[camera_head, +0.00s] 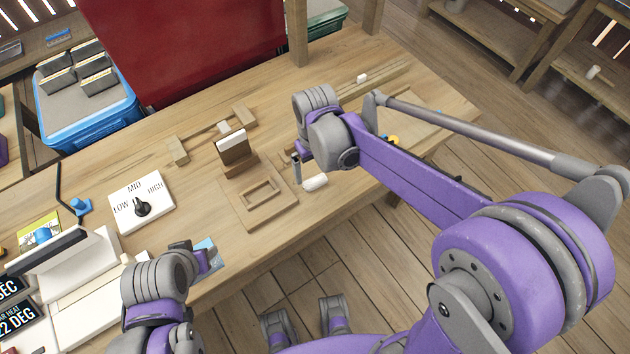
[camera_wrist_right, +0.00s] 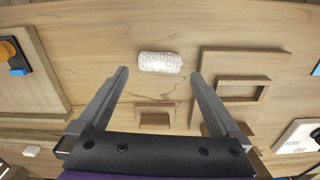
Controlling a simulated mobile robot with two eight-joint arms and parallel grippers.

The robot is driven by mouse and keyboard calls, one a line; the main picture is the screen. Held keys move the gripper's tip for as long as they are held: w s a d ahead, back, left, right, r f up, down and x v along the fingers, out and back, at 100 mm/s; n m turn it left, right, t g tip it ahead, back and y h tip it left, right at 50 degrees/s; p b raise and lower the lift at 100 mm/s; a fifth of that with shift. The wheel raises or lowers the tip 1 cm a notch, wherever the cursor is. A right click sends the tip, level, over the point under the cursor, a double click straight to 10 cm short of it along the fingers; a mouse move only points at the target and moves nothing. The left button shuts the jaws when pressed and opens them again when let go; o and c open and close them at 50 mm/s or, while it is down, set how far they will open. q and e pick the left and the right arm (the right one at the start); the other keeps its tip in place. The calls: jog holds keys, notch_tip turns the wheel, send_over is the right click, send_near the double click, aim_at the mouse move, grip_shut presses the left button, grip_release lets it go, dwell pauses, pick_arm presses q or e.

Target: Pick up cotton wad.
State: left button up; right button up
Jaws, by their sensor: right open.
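The cotton wad (camera_head: 315,182) is a small white roll lying on the wooden table near its front edge, just right of a wooden base. In the right wrist view the white, bumpy wad (camera_wrist_right: 160,62) lies crosswise, level with the fingertips or just past them, between their lines. My right gripper (camera_wrist_right: 158,76) is open and empty above the table. In the head view its finger (camera_head: 297,168) shows close to the wad; the wrist hides the rest. My left gripper (camera_head: 207,256) is low at the table's front edge, its jaws unclear.
The wooden base with a raised square frame (camera_head: 262,192) stands beside the wad. A LOW/MID/HIGH dial panel (camera_head: 152,190) is further left. A small white piece (camera_head: 362,78) lies at the back. A blue bin (camera_head: 80,125) stands behind the table.

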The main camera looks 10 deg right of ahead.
aim_at(315, 180)
pick_arm(q)
jog(key=shift+f, duration=0.15)
pick_arm(e)
notch_tip(315, 180, down, 5)
jog(key=shift+r, duration=0.2)
jog(key=shift+c, duration=0.2)
